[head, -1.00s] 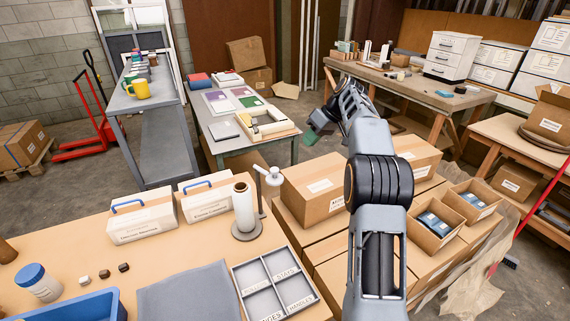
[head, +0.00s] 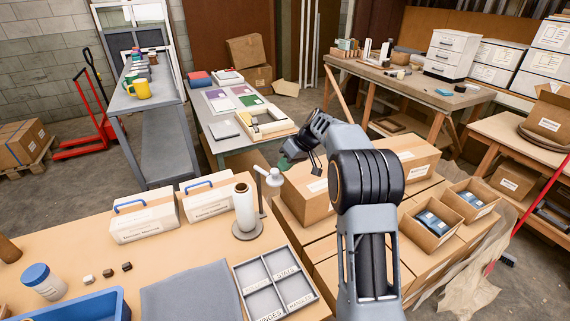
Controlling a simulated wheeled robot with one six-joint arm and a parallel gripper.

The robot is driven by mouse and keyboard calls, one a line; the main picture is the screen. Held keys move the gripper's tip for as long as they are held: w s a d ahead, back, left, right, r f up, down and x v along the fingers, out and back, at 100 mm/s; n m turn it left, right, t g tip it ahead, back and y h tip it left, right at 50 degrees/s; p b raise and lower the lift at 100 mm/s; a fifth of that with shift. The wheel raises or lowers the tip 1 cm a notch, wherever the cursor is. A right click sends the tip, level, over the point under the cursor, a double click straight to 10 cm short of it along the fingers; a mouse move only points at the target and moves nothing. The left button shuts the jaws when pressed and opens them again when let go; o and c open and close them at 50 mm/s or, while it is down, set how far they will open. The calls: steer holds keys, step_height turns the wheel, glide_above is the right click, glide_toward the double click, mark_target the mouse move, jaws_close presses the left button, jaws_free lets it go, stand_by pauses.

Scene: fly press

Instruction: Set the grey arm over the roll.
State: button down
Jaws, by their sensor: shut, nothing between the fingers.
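The roll (head: 244,207) is a white cylinder standing upright on a round grey base near the right edge of the front table. A thin grey post stands just right of it. The grey arm (head: 270,178), pale with a rounded end, is at the top of the post and points right, away from the roll rather than over its top. My gripper (head: 285,163) is shut and empty, its greenish tips just up and right of the arm's rounded end. I cannot tell whether they touch it.
Two white cases (head: 143,217) with blue handles stand left of the roll. A divided grey tray (head: 243,283) lies in front of it. Stacked cardboard boxes (head: 310,193) stand close on the right. A grey mat (head: 190,291) lies front left.

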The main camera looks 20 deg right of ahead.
stand_by(0.4)
steer(key=s+a+m+b, duration=0.1)
steer(key=b, duration=0.1)
steer(key=a+m+t+b, duration=0.1)
steer(key=b, duration=0.1)
steer(key=shift+s+f+m+t+h+b, duration=0.25)
steer(key=shift+s+m+t+h+b, duration=0.05)
steer(key=shift+s+m+h+b, duration=0.1)
steer(key=shift+s+a+r+m+t+h+b, duration=0.15)
steer(key=shift+a+m+t+h, duration=0.4)
steer(key=shift+a+m, duration=1.1)
steer(key=shift+a+r+m+t+h+b, duration=0.1)
steer(key=shift+a+m+t+h+b, duration=0.45)
steer(key=shift+a, duration=1.75)
steer(key=shift+s+a+r+m+t+h+p, duration=0.1)
steer(key=shift+a+m+t+h, duration=0.4)
steer(key=shift+a+m, duration=1.35)
steer(key=shift+a, duration=0.15)
